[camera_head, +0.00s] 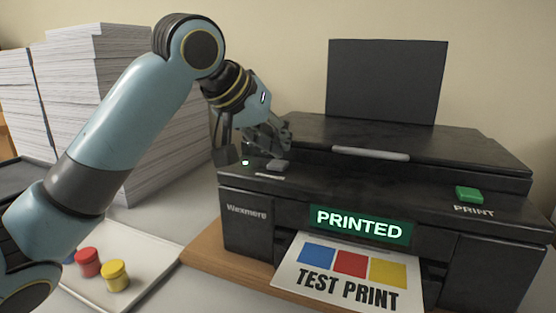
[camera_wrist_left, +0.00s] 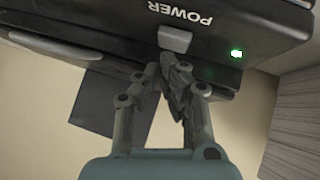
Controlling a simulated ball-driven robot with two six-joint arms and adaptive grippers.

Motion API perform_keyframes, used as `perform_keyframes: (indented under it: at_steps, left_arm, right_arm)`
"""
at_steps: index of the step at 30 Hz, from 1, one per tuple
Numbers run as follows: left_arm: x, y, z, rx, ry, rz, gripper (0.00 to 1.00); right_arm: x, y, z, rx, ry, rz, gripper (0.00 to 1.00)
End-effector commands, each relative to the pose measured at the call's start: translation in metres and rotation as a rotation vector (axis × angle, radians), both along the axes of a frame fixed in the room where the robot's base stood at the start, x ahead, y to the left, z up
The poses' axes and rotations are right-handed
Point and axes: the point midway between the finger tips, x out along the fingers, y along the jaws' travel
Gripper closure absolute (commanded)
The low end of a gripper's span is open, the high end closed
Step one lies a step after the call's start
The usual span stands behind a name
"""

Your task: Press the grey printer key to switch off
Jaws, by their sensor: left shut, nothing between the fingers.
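The black printer (camera_head: 330,190) stands on a wooden board, with a lit green PRINTED sign (camera_head: 360,224) on its front. The grey key (camera_head: 278,165) is on the printer's top left; in the left wrist view the grey key (camera_wrist_left: 175,39) sits beside the word POWER. A green light (camera_wrist_left: 236,53) glows near it. My left gripper (camera_head: 284,138) is shut and empty, just behind the key in the head view. In the left wrist view its fingertips (camera_wrist_left: 168,58) are right by the key's edge; I cannot tell whether they touch. My right gripper is not in view.
A green PRINT key (camera_head: 469,194) is on the printer's right. A test print sheet (camera_head: 345,280) sticks out of the front. Tall paper stacks (camera_head: 95,110) stand at left. A pale tray (camera_head: 140,265) holds red, yellow and blue pots.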

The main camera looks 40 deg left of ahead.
Motion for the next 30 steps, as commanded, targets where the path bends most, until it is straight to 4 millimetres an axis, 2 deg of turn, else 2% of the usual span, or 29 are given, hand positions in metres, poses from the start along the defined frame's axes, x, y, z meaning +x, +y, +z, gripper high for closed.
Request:
perform_keyframes:
  at_steps: [30]
  left_arm:
    - [0.0001,0.0002,-0.0087,0.000,0.000,0.001,1.00]
  right_arm:
    - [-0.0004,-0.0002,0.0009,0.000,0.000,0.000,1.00]
